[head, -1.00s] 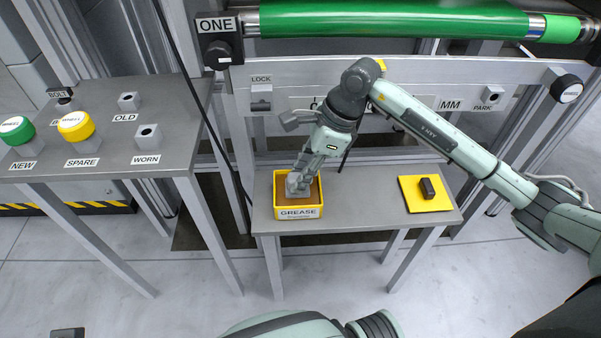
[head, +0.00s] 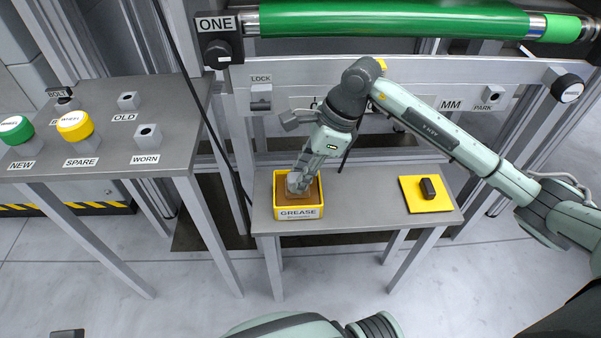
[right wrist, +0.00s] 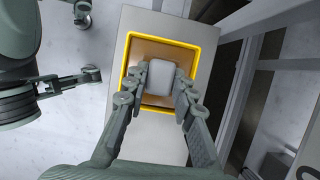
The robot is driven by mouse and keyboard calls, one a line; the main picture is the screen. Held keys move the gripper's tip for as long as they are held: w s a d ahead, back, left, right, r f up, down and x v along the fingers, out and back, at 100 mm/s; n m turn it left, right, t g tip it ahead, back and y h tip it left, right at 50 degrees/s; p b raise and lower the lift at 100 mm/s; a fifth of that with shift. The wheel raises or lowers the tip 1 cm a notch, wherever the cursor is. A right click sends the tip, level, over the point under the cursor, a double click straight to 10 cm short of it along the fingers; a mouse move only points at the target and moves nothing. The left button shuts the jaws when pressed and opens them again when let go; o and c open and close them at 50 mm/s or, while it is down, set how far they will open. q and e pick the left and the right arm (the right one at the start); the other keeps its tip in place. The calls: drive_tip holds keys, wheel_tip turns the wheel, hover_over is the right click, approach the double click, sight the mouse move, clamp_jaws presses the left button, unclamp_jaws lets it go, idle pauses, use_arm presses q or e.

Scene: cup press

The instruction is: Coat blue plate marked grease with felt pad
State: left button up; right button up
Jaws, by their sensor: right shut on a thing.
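A yellow-rimmed square box (head: 298,213) marked GREASE, with a brown inside, stands on the low grey table; I see no blue plate. My right gripper (head: 302,182) reaches down over this box. In the right wrist view the right gripper (right wrist: 160,88) is shut on a pale grey-white block, which looks like the felt pad (right wrist: 159,78). The pad is over or in the box's brown area; I cannot tell whether it touches. Part of my left arm shows at the left of the right wrist view, with its gripper (right wrist: 88,77); its opening is unclear.
A yellow square (head: 428,203) with a small dark block lies at the table's right. A higher grey table (head: 100,150) at left carries green and yellow knobs and sockets. A green roller (head: 390,20) and a rail stand behind. The table between box and yellow square is clear.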

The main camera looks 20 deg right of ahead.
drive_tip(key=shift+f, duration=0.1)
